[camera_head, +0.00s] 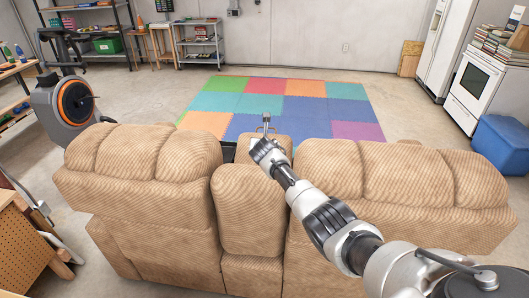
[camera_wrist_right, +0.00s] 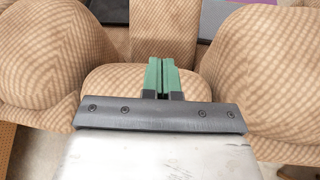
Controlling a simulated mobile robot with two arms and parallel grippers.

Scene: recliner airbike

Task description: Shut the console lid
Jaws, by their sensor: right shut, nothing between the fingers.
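The tan recliner sofa (camera_head: 400,195) is seen from behind, with a narrow console section (camera_head: 250,210) between its seats. My right arm reaches over this middle section from the lower right. My right gripper (camera_head: 266,120) is above the far side of the console back, shut and empty. In the right wrist view its green fingers (camera_wrist_right: 161,74) are together over a rounded tan cushion top (camera_wrist_right: 112,85). Beyond them is a tan middle panel (camera_wrist_right: 163,30). I cannot tell whether this panel is the lid or how far it is open. My left gripper is out of view.
Recliner backs (camera_head: 145,150) rise on both sides of the console. A colored foam mat (camera_head: 280,103) lies on open floor beyond the sofa. An exercise bike (camera_head: 65,105) stands at the left. A white stove (camera_head: 480,90) and blue bin (camera_head: 502,143) stand at the right.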

